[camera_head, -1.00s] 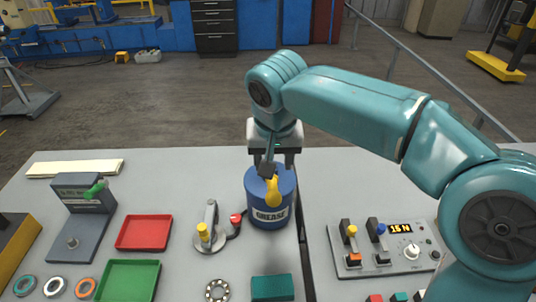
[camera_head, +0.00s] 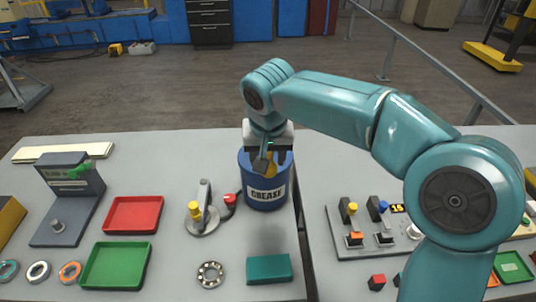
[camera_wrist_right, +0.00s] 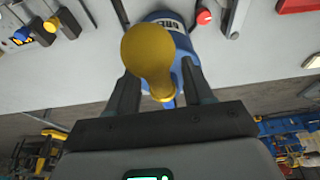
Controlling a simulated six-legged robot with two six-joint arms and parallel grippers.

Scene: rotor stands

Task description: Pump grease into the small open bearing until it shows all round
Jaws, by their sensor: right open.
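The small open bearing (camera_head: 210,274), a metal ring with visible balls, lies flat near the front of the table in the head view. The blue grease can (camera_head: 266,193), labelled GREASE, stands upright behind it to the right. A yellow knob (camera_head: 271,164) shows above the can; it also fills the middle of the right wrist view (camera_wrist_right: 152,58). My right gripper (camera_head: 268,164) is over the can, its fingers open on either side of the knob. Whether they touch it I cannot tell. My left gripper is not in view.
A red-tipped nozzle (camera_head: 231,199) is beside a yellow-knobbed lever fixture (camera_head: 202,213) left of the can. A teal block (camera_head: 269,269) lies right of the bearing. Red (camera_head: 133,214) and green (camera_head: 116,265) trays lie left. A switch panel (camera_head: 370,242) is right.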

